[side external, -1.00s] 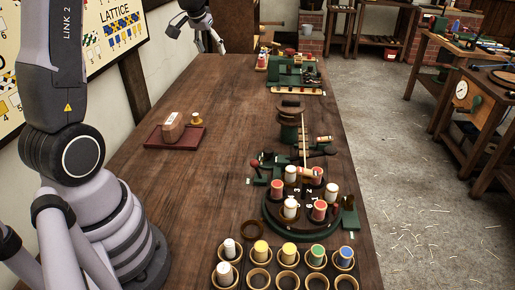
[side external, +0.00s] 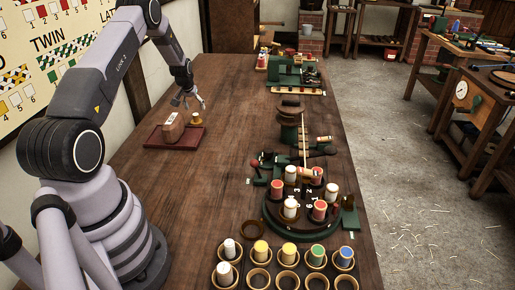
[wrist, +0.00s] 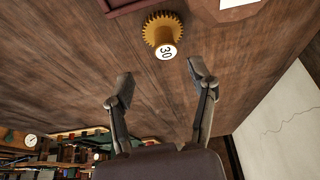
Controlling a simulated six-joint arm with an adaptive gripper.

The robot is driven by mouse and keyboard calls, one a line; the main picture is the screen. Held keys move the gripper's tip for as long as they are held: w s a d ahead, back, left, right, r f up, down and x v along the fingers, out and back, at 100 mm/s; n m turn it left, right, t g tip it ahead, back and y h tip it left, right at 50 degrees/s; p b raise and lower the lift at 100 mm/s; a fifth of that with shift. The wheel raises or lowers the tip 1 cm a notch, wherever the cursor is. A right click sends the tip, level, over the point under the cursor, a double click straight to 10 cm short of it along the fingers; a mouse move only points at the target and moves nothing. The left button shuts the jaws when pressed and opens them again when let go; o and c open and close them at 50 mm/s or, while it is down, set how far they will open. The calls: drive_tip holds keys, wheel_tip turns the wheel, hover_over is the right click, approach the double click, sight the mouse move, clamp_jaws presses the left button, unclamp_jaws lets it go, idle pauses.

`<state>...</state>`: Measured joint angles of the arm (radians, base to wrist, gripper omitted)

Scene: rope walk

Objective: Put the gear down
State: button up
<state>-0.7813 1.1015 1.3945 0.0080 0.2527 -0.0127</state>
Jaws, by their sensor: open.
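A brass toothed gear with a white top marked 30 (wrist: 163,33) stands upright on the bare wood of the bench, close beside a dark red tray. In the side view the gear (side external: 197,119) is at the tray's far right corner. My gripper (wrist: 160,88) is open and empty, its two fingers spread apart. The gear lies beyond the fingertips in the wrist view, not between them. In the side view my gripper (side external: 188,101) hangs just above and behind the gear.
The dark red tray (side external: 160,143) holds a brownish block (side external: 172,128). A round green stand (side external: 300,230) with red and white bobbins is to the right. Cups with coloured bobbins line the near edge. Green machinery (side external: 290,70) stands at the back. The bench's middle is clear.

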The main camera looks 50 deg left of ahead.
sight(195, 114)
drive_tip(key=x, duration=0.5)
drive_tip(key=shift+s+a+f, duration=0.25)
drive_tip(key=shift+s+f, duration=0.05)
drive_tip(key=shift+f, duration=0.15)
clamp_jaws()
